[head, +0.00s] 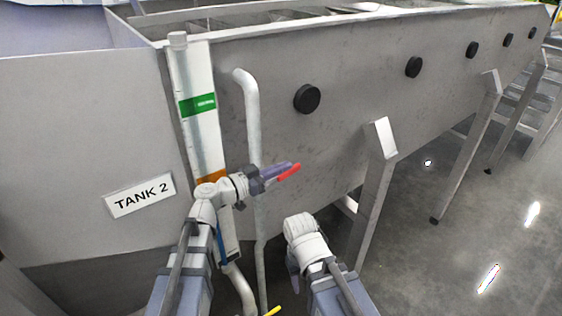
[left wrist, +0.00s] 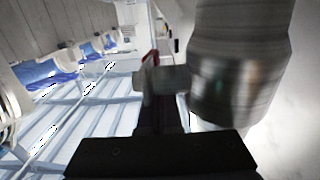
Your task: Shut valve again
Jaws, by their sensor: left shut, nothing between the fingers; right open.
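The valve's red lever (head: 289,172) shows at the tips of my left gripper (head: 277,171) in the head view. My left gripper is shut and empty, and its fingers lie beside the lever; whether they touch it I cannot tell. The left wrist view shows a bit of red (left wrist: 150,58) beyond the dark gripper body, and a large metal cylinder close on the right. The valve body is hidden in the head view. My right gripper (head: 293,262) is lower, mostly hidden behind its own wrist, and open.
A grey tank wall with a TANK 2 sign (head: 140,195) and a level gauge with a green band (head: 197,105) stands behind. A pale vertical pipe (head: 252,120) runs beside it. A yellow handle (head: 272,311) shows at the bottom edge. Metal legs (head: 375,190) stand at right; the floor beyond is clear.

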